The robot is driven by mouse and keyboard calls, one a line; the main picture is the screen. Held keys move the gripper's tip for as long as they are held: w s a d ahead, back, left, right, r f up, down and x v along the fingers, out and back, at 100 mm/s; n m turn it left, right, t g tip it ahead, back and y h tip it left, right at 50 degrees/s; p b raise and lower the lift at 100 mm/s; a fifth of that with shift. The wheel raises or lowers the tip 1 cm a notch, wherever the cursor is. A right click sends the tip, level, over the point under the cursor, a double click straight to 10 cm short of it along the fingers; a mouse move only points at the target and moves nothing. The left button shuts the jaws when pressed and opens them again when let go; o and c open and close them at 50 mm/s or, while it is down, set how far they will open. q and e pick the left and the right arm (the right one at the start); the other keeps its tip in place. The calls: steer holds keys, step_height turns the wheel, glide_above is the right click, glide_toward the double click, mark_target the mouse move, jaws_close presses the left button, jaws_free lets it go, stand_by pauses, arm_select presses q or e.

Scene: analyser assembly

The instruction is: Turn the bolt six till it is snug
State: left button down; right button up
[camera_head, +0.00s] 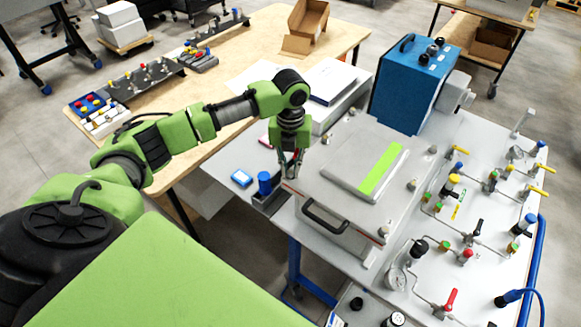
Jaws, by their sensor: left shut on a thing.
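The analyser box (330,190) stands on the grey cart with a flat lid and a raised plate with a green strip (381,168). Small bolt heads show around the lid, one at the right (412,184) and one at the front corner (384,230). My left gripper (290,168) points down at the lid's left edge and is shut. The small thing between its fingers is mostly hidden; by its place it is bolt six. Which way the bolt sits, and its thread, cannot be seen. My right gripper is out of view.
Valves and pipes, including a red-handled valve (450,299), cover the cart's right side. A black handle (325,216) juts from the front.

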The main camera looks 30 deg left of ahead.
mark_target(290, 172)
arm_select(q)
steer(key=shift+w+r, duration=0.15)
stand_by(0.4)
steer(key=c, duration=2)
jaws_free()
step_height(290, 172, up, 12)
steer(key=shift+f, duration=0.1)
